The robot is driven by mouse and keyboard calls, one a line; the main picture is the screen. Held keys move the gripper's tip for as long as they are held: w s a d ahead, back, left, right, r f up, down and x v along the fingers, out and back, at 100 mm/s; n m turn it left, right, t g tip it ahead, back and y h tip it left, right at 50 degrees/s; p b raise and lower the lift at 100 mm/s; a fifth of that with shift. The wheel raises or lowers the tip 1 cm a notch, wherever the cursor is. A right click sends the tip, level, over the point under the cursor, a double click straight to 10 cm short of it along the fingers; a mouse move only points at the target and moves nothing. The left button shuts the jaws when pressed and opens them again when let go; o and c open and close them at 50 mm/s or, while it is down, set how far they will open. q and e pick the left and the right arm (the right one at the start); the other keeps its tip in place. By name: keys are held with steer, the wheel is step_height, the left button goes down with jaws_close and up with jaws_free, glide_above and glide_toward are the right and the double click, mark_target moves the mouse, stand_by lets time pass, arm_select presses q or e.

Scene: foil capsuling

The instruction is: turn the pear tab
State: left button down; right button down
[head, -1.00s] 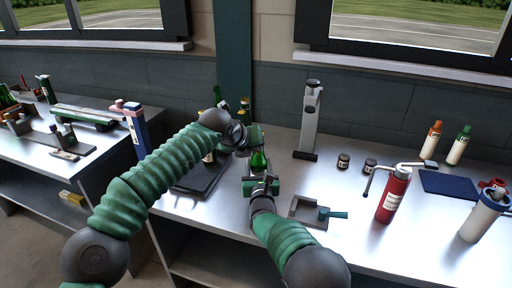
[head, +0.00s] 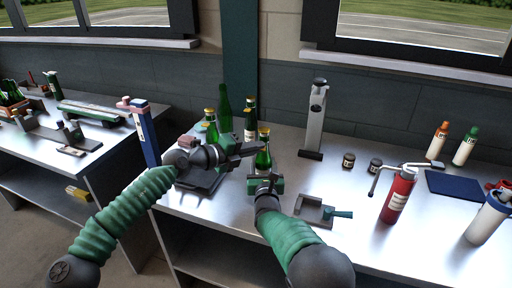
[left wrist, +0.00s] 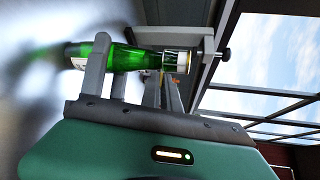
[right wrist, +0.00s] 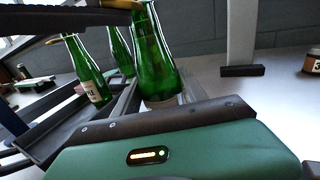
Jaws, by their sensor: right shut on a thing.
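A green bottle (head: 263,157) with a gold top stands upright at the middle of the bench. My right gripper (head: 265,181) is shut on its lower body; the right wrist view shows the bottle (right wrist: 155,62) between the fingers. My left gripper (head: 243,150) is beside the bottle's upper part, on its left, with fingers apart. In the left wrist view its fingers (left wrist: 125,80) are parted, with a green bottle (left wrist: 120,57) lying across the picture beyond them. I cannot tell whether they touch it. I cannot make out a pear tab.
More green bottles (head: 224,106) stand behind and left on a dark tray (head: 205,184). A grey upright stand (head: 315,120) and small jars (head: 348,161) are behind right.

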arm_select(q)
steer(key=shift+f+n+t+h, duration=0.5)
steer(key=shift+n+h, duration=0.5)
arm_select(e)
steer(key=shift+w+d+r, duration=0.1)
steer(key=shift+d+r, duration=0.05)
arm_select(q)
steer(key=shift+a, duration=0.1)
steer(key=c, duration=1.6)
jaws_free()
steer(key=shift+w, duration=0.1)
steer(key=shift+r, duration=0.1)
steer(key=v, duration=1.2)
steer(key=shift+f, duration=0.25)
arm_select(e)
steer(key=c, duration=0.6)
jaws_free()
